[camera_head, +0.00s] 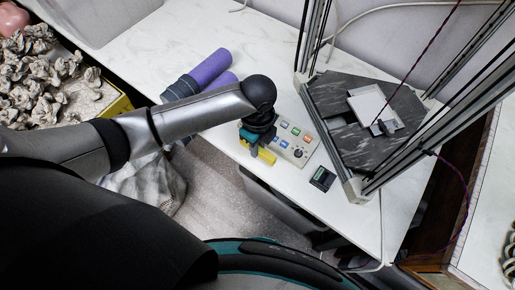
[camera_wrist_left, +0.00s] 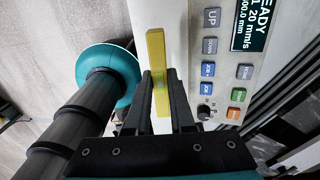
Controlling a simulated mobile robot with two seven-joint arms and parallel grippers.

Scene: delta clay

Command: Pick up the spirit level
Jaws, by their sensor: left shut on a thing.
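The spirit level is a short yellow bar (camera_head: 266,156) near the front edge of the white table in the head view. My left gripper (camera_head: 256,148) reaches down to it from above and hides part of it. In the left wrist view the spirit level (camera_wrist_left: 156,50) stands lengthwise between the two dark fingers of the left gripper (camera_wrist_left: 160,82), which are shut on it. A greenish vial shows near the fingertips. I cannot tell whether the level touches the tabletop. My right gripper is in neither view.
A control box (camera_head: 293,140) with coloured buttons and a knob is close beside the level; its display shows in the left wrist view. A small black device (camera_head: 322,179) lies to the right. A metal-framed machine (camera_head: 345,110) stands behind. Purple rolls (camera_head: 210,68) lie at the back.

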